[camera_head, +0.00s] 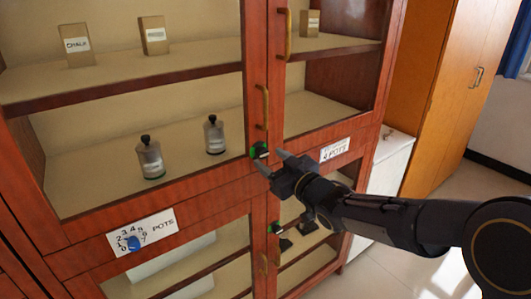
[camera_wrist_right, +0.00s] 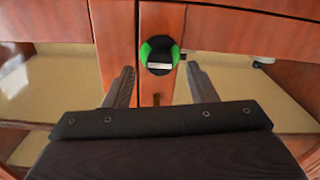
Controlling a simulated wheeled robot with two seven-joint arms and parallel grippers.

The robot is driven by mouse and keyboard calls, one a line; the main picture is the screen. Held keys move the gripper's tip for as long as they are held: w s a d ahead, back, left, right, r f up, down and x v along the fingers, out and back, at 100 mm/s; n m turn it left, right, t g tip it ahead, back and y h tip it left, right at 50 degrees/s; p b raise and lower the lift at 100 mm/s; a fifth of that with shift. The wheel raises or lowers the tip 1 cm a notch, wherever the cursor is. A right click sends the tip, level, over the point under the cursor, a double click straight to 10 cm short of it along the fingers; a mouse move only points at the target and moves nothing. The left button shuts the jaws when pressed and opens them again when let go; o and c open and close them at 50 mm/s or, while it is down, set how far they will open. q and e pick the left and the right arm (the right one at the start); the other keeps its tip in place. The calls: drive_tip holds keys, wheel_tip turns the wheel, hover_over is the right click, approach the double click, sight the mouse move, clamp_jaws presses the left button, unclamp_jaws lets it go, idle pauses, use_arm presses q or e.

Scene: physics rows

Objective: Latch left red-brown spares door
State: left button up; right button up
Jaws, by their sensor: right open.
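The left red-brown door (camera_head: 256,60) is a wood frame with a clear pane and a brass handle (camera_head: 262,107). It looks flush with its neighbour, but I cannot tell whether it is fully closed. A round black and green latch (camera_head: 259,150) sits low by the meeting edge. In the right wrist view the latch (camera_wrist_right: 159,50) shows a pale, roughly horizontal bar. My right gripper (camera_head: 272,163) is open in front of the latch, just below and right of it in the head view. Its fingers lie either side of the latch in the wrist view; contact is unclear. My left gripper is out of view.
Bottles (camera_head: 150,158) and small boxes (camera_head: 77,45) stand on shelves behind the panes. A white cabinet (camera_head: 391,160) and orange cupboard (camera_head: 440,90) stand at right.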

sight(265, 154)
drive_tip(key=shift+x, duration=1.6)
drive_tip(key=shift+c, duration=0.3)
drive_tip(key=c, duration=0.9)
